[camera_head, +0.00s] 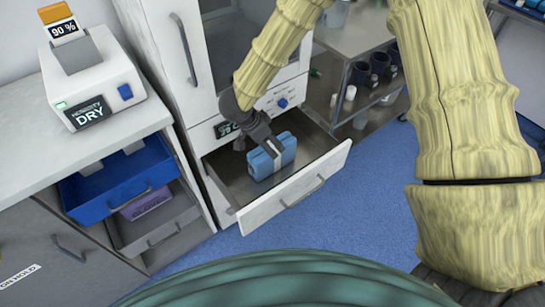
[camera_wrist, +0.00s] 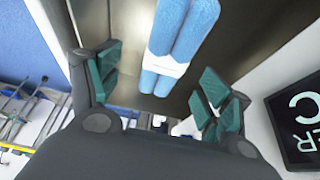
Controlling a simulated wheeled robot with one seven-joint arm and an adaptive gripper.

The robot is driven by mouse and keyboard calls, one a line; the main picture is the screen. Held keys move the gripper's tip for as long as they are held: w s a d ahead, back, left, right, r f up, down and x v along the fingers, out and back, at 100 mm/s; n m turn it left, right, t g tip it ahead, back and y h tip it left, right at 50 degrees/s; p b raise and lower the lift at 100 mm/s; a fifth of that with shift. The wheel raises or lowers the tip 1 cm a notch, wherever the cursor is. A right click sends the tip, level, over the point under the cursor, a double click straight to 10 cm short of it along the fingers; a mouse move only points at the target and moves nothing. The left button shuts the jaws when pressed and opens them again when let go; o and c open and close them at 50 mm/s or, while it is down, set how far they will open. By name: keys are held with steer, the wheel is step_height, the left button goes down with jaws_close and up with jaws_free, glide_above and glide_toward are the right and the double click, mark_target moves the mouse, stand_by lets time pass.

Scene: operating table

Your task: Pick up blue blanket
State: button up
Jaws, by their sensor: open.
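The blue blanket (camera_head: 271,156) is a folded blue bundle with a white band around it. It lies in the open drawer of the white warming cabinet. In the wrist view the blanket (camera_wrist: 186,30) shows as two blue rolls held by the white band, ahead of and between my fingers. My gripper (camera_head: 262,140) is over the drawer, close to the blanket's top left side. In the wrist view my gripper (camera_wrist: 160,85) has its green-padded fingers spread wide, with nothing gripped. Whether a finger touches the blanket cannot be told.
The drawer's front panel (camera_head: 295,188) juts out over the blue floor (camera_head: 350,190). An open blue drawer (camera_head: 118,185) is at the left, below a counter with a white device (camera_head: 92,80). A metal shelf cart (camera_head: 360,50) with dark containers stands behind at the right.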

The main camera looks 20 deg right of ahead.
mark_target(276, 150)
steer(key=x, duration=0.4)
steer(key=shift+w+f, duration=0.15)
steer(key=shift+f, duration=0.25)
steer(key=shift+w+x, duration=0.2)
steer(key=shift+x, duration=1.05)
steer(key=shift+w+x, duration=0.2)
steer(key=shift+x, duration=1.1)
steer(key=shift+d+r, duration=0.1)
steer(key=shift+f, duration=0.25)
steer(key=c, duration=1.2)
steer(key=shift+r+b, duration=0.2)
steer(key=shift+b, duration=0.2)
